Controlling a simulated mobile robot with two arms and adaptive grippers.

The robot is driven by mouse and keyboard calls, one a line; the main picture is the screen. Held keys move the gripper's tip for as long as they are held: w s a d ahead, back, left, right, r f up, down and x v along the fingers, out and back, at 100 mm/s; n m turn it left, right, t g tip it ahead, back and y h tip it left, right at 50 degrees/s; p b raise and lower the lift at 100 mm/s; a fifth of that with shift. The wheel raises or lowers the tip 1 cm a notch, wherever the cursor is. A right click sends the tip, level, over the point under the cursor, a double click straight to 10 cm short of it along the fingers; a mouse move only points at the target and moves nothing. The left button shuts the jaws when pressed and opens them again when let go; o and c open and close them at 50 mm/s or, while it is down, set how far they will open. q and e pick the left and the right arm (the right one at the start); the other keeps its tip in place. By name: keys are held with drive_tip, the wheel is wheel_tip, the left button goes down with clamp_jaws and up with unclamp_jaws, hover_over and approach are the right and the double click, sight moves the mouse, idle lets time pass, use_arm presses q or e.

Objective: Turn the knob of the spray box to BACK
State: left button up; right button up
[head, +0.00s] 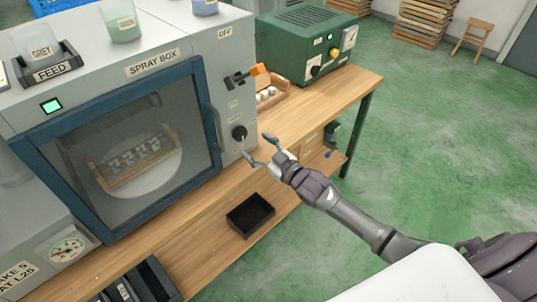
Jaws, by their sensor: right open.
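The grey spray box (154,68) stands on the wooden bench at the left, with its blue-framed glass door (207,118) shut. My left gripper is not in view.
Behind the door, a wooden tray (105,181) holds several small pieces on a round plate. A green box (305,45) with dials stands further back on the bench (335,97). A black bin (250,214) sits on the lower shelf.

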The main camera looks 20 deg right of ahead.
drive_tip(key=v, duration=0.5)
drive_tip(key=shift+s, duration=0.15)
drive_tip(key=shift+f, duration=0.1)
